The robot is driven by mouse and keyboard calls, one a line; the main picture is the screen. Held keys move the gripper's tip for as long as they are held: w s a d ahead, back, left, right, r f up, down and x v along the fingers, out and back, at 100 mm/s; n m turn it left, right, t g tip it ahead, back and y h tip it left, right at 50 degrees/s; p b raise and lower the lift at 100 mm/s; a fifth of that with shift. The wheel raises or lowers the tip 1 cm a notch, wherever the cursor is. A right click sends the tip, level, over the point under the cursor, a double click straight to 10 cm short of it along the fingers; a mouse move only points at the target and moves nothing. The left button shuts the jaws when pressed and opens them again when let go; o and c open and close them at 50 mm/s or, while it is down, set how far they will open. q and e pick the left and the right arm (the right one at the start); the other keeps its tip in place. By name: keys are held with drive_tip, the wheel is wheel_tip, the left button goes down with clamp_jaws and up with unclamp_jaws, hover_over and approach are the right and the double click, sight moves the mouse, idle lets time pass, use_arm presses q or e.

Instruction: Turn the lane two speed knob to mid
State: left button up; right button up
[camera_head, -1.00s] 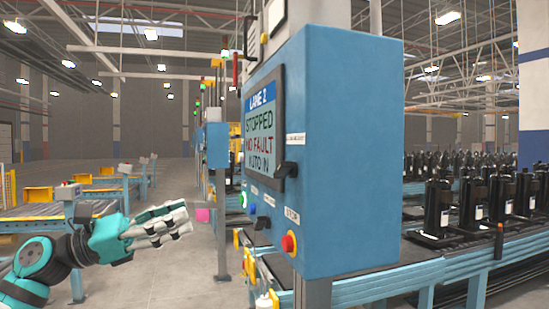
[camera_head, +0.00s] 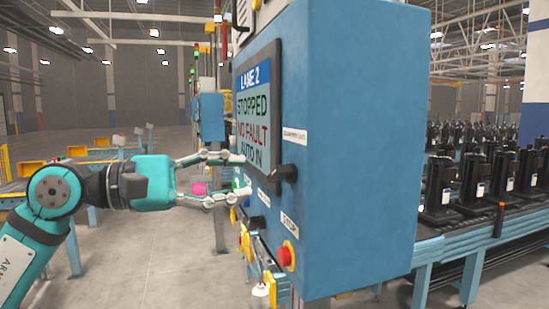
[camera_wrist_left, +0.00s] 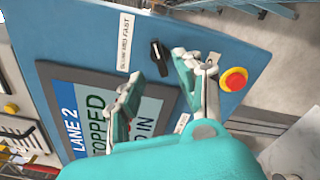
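The black lane two speed knob (camera_head: 286,173) sits on the blue cabinet's front, right of the screen in the head view. In the left wrist view the knob (camera_wrist_left: 159,56) is beside a white label (camera_wrist_left: 125,42) that appears to read slow, mid, fast. I cannot tell its exact setting. My left gripper (camera_head: 242,175) is open and empty, in front of the panel, with its fingers toward the knob. In the wrist view the fingers of the gripper (camera_wrist_left: 152,84) are spread, with the knob just beyond the gap between their tips. I see no clear contact. My right gripper is not in view.
The screen (camera_head: 253,117) reads Lane 2, stopped, no fault, auto in. A red stop button (camera_head: 286,256) and a second black knob (camera_head: 257,222) are lower on the panel. A conveyor with black compressors (camera_head: 439,188) runs at right. Open floor lies left of the cabinet.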

sight(272, 175)
use_arm(q)
drive_tip(key=p+x, duration=0.2)
drive_tip(key=x, duration=0.4)
drive_tip(key=shift+s+r, duration=0.1)
drive_tip(key=shift+r, duration=0.05)
drive_tip(key=shift+d, duration=0.4)
clamp_jaws()
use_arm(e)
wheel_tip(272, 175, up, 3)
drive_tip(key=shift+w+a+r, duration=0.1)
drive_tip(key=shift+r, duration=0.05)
